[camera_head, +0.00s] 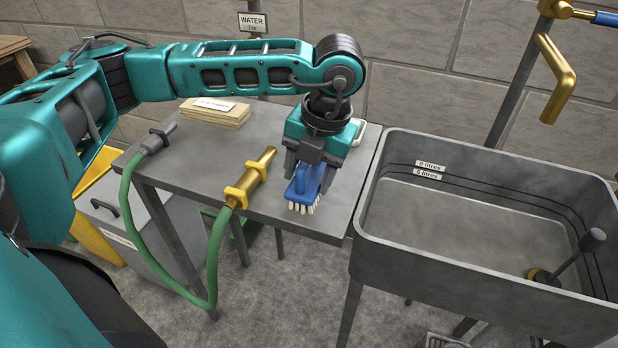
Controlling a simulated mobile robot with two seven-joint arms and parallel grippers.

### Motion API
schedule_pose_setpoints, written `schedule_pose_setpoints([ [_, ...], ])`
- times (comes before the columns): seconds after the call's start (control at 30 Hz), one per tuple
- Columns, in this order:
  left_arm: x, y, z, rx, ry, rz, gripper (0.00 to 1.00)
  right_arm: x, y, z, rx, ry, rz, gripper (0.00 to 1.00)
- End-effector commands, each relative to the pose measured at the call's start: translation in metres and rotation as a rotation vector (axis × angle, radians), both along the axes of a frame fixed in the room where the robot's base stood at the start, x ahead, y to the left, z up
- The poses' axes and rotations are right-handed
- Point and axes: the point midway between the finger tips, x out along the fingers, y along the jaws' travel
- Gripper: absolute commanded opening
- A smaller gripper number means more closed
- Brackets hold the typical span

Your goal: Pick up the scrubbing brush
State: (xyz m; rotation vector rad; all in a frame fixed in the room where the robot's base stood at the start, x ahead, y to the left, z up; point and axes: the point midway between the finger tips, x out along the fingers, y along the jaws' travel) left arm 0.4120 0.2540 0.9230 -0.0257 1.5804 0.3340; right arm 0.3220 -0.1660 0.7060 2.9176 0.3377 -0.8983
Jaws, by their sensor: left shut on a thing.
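The scrubbing brush (307,186) has a blue body and white bristles that point down. It is at the front right part of the grey metal table (225,158). My left gripper (305,172) comes down from above and is shut on the brush. The upper part of the brush is hidden by the gripper. I cannot tell whether the bristles touch the table top or are just above it. My right gripper is not in view.
A brass nozzle (252,178) on a green hose (216,250) lies left of the brush. A veneer stack (214,112) lies at the back of the table. A deep grey sink (480,276) with a plunger-like tool (568,258) stands to the right. A brass tap lever (557,78) hangs above it.

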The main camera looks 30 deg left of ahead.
Motion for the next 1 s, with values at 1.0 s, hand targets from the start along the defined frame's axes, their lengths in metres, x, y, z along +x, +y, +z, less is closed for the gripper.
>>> schedule_pose_setpoints([
  [1.0, 0.001, -0.001, 0.101, -0.002, -0.008, -0.001, 0.22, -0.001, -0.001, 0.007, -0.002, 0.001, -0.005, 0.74],
])
